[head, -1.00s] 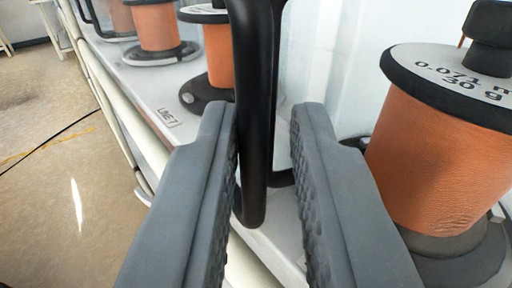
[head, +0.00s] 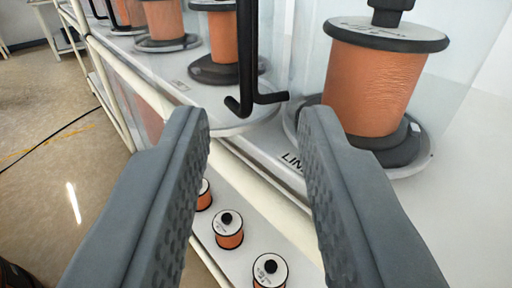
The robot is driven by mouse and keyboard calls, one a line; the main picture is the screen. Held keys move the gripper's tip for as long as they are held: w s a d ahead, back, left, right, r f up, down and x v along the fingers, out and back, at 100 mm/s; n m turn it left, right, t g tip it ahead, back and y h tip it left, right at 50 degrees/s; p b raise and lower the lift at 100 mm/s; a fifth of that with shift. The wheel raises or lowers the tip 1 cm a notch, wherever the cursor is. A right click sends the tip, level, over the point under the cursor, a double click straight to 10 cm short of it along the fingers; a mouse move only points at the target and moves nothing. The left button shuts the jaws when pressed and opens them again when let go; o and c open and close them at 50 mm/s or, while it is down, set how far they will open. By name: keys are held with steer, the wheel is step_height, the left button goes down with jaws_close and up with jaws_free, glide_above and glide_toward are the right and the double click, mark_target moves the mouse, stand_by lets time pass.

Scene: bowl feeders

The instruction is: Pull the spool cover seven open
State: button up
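A black bar handle (head: 248,55) hangs upright at the top centre, its lower end bent into a hook shape. It stands at the front of a clear spool cover (head: 274,55), whose edges are hard to make out. An orange spool (head: 222,42) with a black base shows behind the handle to its left. My gripper (head: 258,120) is open and empty. Its two grey ribbed fingers lie below the handle in the picture, apart from it. I cannot tell how far the cover is open.
A larger orange spool (head: 368,85) stands at the right on a round base, beside a partly hidden line label (head: 292,160). More spools (head: 166,22) line the bench to the left. Small spools (head: 228,230) sit on a lower shelf. Open floor (head: 45,190) lies left.

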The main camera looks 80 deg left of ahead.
steer(key=s+d, duration=0.1)
steer(key=d, duration=0.6)
steer(key=shift+s+d, duration=0.15)
steer(key=shift+d, duration=0.1)
